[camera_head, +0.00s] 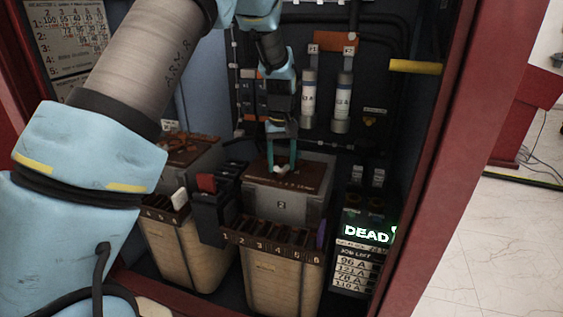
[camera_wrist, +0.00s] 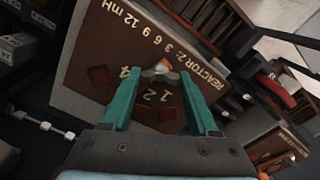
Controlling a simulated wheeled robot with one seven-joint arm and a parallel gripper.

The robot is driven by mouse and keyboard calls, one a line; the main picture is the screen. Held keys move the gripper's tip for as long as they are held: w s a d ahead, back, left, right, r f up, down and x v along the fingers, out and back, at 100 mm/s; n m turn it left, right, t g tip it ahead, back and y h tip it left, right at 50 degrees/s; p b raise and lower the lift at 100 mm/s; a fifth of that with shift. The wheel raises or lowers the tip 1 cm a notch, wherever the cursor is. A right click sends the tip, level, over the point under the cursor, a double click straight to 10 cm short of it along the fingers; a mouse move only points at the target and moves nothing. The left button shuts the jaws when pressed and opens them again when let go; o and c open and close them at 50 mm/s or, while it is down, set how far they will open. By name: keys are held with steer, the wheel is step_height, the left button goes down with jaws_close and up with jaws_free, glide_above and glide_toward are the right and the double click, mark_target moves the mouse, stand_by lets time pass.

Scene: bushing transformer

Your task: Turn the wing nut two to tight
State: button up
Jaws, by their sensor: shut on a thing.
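The wing nut (camera_wrist: 161,69) is a small pale piece with an orange-red spot, on the brown top plate (camera_wrist: 100,40) marked "REACTOR 2". In the head view it shows as a whitish bit (camera_head: 281,169) on top of the grey box (camera_head: 282,206) labelled 2. My gripper (camera_wrist: 160,76) reaches down over the plate with teal fingers on either side of the wing nut and is shut on it. In the head view the gripper (camera_head: 282,163) points straight down. The exact finger contact is too small to tell.
A second, similar box (camera_head: 190,152) stands to the left, with a black block (camera_head: 208,212) carrying a red piece between them. Two cylindrical fuses (camera_head: 309,95) hang behind. A panel reading "DEAD" (camera_head: 366,233) stands right. The red cabinet frame (camera_head: 440,150) bounds the right side.

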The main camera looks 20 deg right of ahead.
steer(key=m, duration=0.5)
steer(key=shift+m, duration=0.4)
stand_by(0.3)
steer(key=o, duration=1.4)
steer(key=shift+r, duration=0.15)
step_height(320, 180, up, 11)
steer(key=shift+f+b, duration=0.2)
steer(key=shift+b, duration=0.55)
steer(key=shift+a, duration=0.1)
